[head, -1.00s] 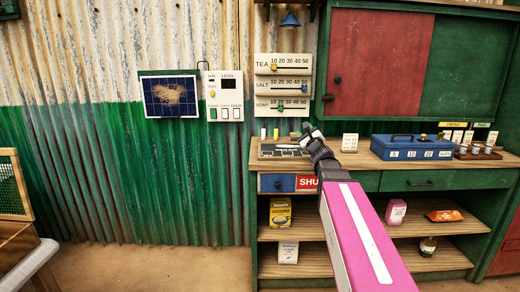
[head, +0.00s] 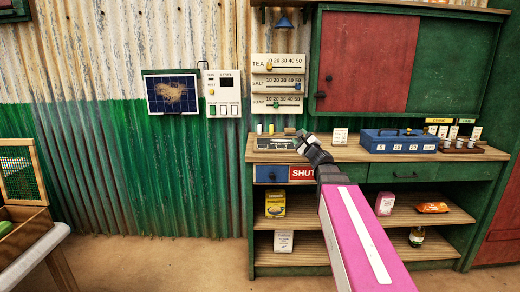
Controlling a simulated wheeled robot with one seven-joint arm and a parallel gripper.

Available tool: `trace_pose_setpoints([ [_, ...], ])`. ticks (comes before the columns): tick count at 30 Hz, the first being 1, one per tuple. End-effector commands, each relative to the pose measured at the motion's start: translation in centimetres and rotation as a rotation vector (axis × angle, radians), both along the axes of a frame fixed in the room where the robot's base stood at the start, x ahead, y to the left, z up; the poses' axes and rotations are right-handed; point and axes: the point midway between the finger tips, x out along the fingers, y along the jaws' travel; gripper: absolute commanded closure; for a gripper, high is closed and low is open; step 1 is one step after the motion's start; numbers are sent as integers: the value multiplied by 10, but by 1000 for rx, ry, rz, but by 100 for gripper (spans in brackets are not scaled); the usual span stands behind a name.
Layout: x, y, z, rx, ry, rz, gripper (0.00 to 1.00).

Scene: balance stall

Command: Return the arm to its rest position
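My arm, with a pink link, reaches up from the lower right in the head view. My gripper (head: 301,138) is at its far end, dark and small, in front of the counter (head: 350,153) near a dark tray (head: 272,145). The fingers are seen from behind and are too small to tell whether they are open or shut. I see nothing clearly held. Part of the counter and the shelves is hidden behind the arm.
A blue cash box (head: 400,142) and a small white card (head: 340,136) stand on the counter, right of my gripper. Slider boards (head: 278,87) hang above. A table with a mesh-lidded box (head: 22,205) is at lower left. The floor between is clear.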

Motion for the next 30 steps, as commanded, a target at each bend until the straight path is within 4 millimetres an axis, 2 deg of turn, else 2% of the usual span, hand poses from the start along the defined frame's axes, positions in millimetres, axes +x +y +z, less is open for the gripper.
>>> trace_pose_setpoints([
  [5,-9,16,-24,-146,4,45,50],
  [11,-26,41,-68,-385,19,136,50],
  [15,-48,61,-121,-633,46,251,50],
  [21,-90,77,-203,-989,112,455,50],
  [26,-131,74,-268,-1258,186,642,50],
  [30,-170,60,-319,-1479,268,819,50],
])
